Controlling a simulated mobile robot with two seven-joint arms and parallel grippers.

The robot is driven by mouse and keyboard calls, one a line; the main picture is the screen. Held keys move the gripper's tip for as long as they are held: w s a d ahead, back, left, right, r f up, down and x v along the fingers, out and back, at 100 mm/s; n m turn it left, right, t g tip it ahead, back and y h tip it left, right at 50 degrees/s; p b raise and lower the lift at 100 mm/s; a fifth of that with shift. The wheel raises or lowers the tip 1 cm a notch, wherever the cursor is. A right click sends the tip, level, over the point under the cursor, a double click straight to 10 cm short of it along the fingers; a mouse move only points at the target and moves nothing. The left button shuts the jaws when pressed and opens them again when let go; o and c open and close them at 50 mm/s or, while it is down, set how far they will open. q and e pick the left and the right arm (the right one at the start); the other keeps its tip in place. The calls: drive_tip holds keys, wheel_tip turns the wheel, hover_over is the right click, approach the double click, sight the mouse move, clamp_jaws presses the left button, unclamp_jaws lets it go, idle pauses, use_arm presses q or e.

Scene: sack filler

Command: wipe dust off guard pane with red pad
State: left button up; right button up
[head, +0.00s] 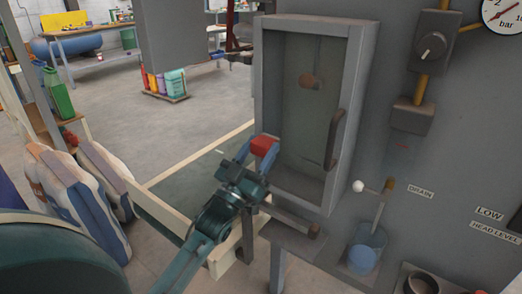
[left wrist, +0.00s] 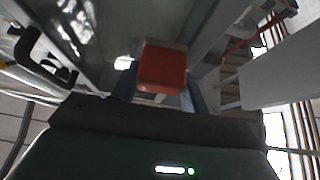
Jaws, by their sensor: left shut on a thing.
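The guard pane (head: 312,105) is a greyish, dull panel in a grey frame with a dark handle on its right side. In the left wrist view the pane (left wrist: 122,25) shows behind the pad with bright reflections. My left gripper (head: 253,158) is shut on the red pad (head: 264,145), which is at the lower left edge of the pane's frame. The pad also shows between the fingers in the left wrist view (left wrist: 162,70). I cannot tell whether the pad touches the pane or frame. My right gripper is not in view.
The handle (head: 334,138) sticks out from the frame. Stuffed sacks (head: 75,195) stand at left. A shelf ledge (head: 291,222) juts out below the pane.

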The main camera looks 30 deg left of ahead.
use_arm(q)
drive_tip(key=shift+s+d+r, duration=0.1)
drive_tip(key=shift+d, duration=0.4)
drive_tip(key=shift+s+d+p, duration=0.15)
drive_tip(key=shift+d+p, duration=0.35)
drive_tip(key=shift+d, duration=0.55)
drive_tip(key=shift+s+d+p, duration=0.1)
drive_tip(key=shift+d+p, duration=0.45)
drive_tip(key=shift+d, duration=3.2)
drive_tip(key=shift+s+d, duration=0.1)
drive_tip(key=shift+d, duration=0.1)
drive_tip(key=shift+w+a+p, duration=0.2)
drive_tip(key=shift+a+p, duration=0.05)
drive_tip(key=shift+a, duration=1.45)
drive_tip(key=shift+w+a+p, duration=0.15)
drive_tip(key=shift+a+p, duration=0.1)
drive_tip(key=shift+a, duration=1.45)
drive_tip(key=shift+w+a, duration=0.15)
drive_tip(key=shift+a, duration=2.2)
